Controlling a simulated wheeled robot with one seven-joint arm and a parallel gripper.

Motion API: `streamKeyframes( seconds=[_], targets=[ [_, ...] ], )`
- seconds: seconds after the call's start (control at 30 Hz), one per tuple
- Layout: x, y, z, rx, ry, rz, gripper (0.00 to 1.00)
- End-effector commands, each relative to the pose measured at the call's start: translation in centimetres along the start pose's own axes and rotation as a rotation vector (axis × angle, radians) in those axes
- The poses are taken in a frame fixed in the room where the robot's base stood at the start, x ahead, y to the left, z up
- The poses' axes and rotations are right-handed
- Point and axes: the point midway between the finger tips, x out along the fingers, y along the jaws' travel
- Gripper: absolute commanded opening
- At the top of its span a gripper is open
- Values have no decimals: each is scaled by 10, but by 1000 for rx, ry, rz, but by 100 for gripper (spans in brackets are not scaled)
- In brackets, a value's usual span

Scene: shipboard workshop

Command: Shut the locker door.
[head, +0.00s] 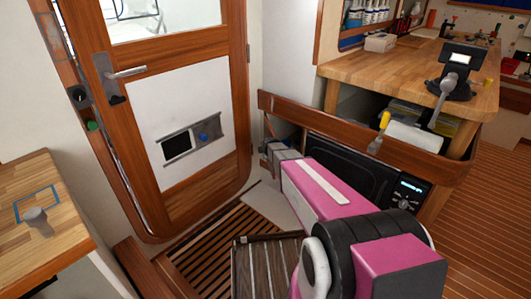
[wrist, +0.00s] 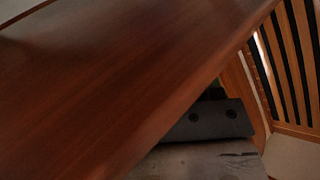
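The only full door in view is a wood-framed door (head: 197,78) with a window, white panel and lever handle (head: 125,73) at its left side; I take it as the locker door. A narrow dark gap shows along its left edge; I cannot tell how far it stands open. My gripper (head: 273,148) is low, right of the door, near the left end of a wooden rail. Its fingers are not clear. In the wrist view, a brown wooden surface (wrist: 110,80) fills most of the picture, very close. A grey part with two dark holes (wrist: 212,120) shows beneath it.
The wooden rail (head: 345,135) runs along a shelf under the workbench (head: 400,62), above a black appliance (head: 345,170). A wooden counter (head: 45,215) stands at left. Slatted floor grating (head: 205,243) lies before the door.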

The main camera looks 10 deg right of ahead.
Motion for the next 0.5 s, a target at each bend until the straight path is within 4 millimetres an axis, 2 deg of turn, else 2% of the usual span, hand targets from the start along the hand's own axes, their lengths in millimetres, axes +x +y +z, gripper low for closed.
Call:
streamKeyframes(
  seconds=[0.27, 0.5],
  targets=[
    [-5, 0, 0, 0, 0, 1, 61],
    [-35, 0, 0, 0, 0, 2, 61]
  ],
)
